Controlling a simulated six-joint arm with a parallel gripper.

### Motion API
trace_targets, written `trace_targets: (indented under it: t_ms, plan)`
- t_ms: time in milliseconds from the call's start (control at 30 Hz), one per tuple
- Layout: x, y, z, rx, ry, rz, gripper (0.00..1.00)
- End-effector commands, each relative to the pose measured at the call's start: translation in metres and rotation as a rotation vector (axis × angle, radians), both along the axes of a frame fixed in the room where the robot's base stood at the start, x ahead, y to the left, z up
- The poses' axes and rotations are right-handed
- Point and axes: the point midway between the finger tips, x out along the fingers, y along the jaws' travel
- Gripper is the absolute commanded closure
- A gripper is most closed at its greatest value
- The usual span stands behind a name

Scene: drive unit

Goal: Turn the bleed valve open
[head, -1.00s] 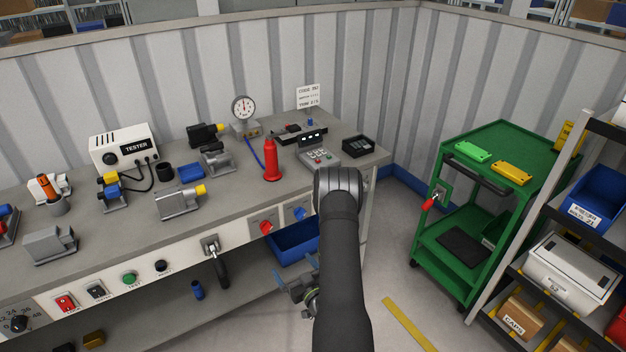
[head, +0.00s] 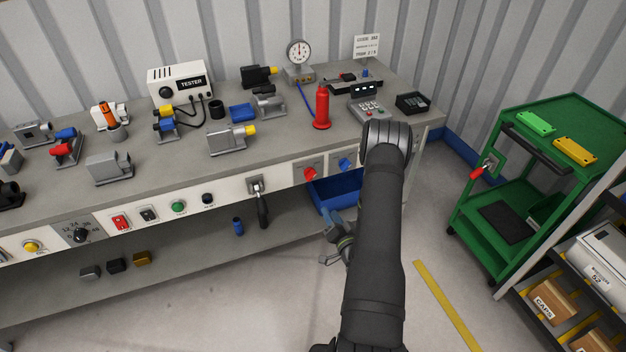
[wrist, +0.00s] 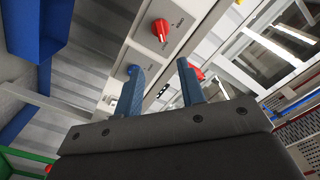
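Two rotary valve knobs sit on the bench's front panel: a red knob (head: 310,173) and a blue knob (head: 345,163) to its right. Their labels are too small to read, so I cannot tell by label which is the bleed valve. In the wrist view the red knob (wrist: 160,30) shows clearly above the fingers. The blue knob (wrist: 132,70) is partly hidden behind the left finger. My gripper (head: 332,232) is below the panel, partly hidden by my arm. Its blue fingers (wrist: 160,70) are apart with nothing between them, touching neither knob.
A blue bin (head: 338,196) stands beneath the knobs, close behind my gripper. A black-handled lever (head: 262,205) hangs left of the red knob. A green cart (head: 520,150) is at right.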

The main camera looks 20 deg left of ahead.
Motion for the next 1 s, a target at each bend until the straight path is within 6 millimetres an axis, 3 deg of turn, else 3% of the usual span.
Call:
trace_targets:
  t_ms: [267,800,1000]
  plan:
    - [0.016,0.017,0.000,0.025,0.021,0.003,0.64]
    - [0.097,0.098,0.000,0.024,0.020,0.002,0.64]
    - [0.116,0.116,0.000,0.023,0.023,0.000,0.64]
